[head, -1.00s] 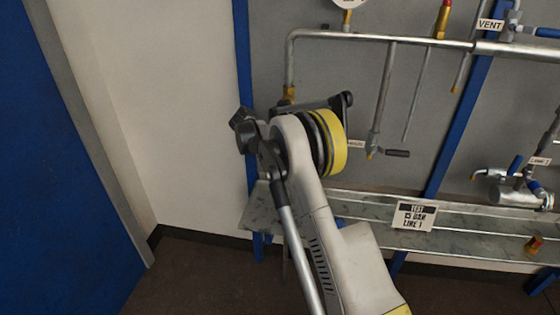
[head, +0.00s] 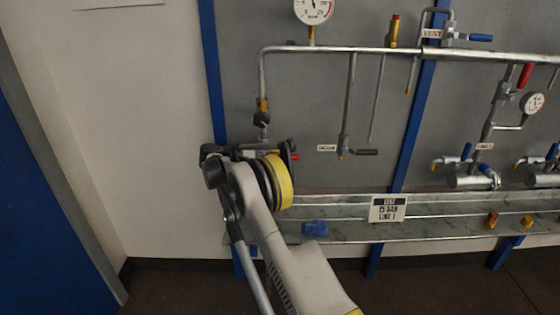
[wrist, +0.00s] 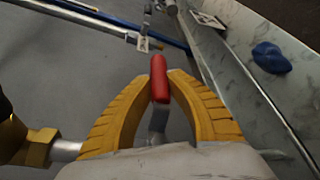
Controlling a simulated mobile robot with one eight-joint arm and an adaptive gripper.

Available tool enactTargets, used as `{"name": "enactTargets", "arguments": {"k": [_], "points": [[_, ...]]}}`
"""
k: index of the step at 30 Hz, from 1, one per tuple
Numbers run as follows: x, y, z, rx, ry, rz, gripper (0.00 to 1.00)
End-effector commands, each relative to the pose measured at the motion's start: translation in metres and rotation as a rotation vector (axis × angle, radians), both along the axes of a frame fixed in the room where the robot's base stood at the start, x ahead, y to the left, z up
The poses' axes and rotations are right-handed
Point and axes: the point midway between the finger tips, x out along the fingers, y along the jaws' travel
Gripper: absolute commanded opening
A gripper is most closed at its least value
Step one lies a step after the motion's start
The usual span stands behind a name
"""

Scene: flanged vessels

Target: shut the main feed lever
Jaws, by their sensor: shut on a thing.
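A red lever handle (wrist: 160,80) on a bent grey metal stem shows in the middle of the wrist view. My gripper (wrist: 161,75) has its two yellow fingers closed on either side of it, and the handle's end sticks out beyond the fingertips. In the head view a small red tip (head: 295,157) shows just past my arm's black and yellow wrist. My fingers and the lever's body are hidden there behind my arm. No label for this lever can be read.
A brass fitting (head: 262,107) hangs on the pipe above my wrist. A grey-handled drain valve (head: 365,152) is to the right. A blue object (head: 314,228) lies on the shelf (head: 345,232) below, near a sign (head: 388,208). White wall is to the left.

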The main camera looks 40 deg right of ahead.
Motion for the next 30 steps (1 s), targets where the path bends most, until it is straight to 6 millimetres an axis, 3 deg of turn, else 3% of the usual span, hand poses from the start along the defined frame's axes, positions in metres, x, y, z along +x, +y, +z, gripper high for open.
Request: {"name": "enactTargets", "arguments": {"k": [11,12,14,24,30], "points": [[0.001,-0.002,0.002,-0.006,0.002,0.003,0.00],[0.001,-0.002,0.002,-0.006,0.002,0.003,0.28],[0.001,-0.002,0.002,-0.006,0.002,0.003,0.45],[0.001,0.002,0.001,-0.004,0.002,0.003,0.45],[0.010,0.030,0.007,-0.004,0.002,0.004,0.45]]}}
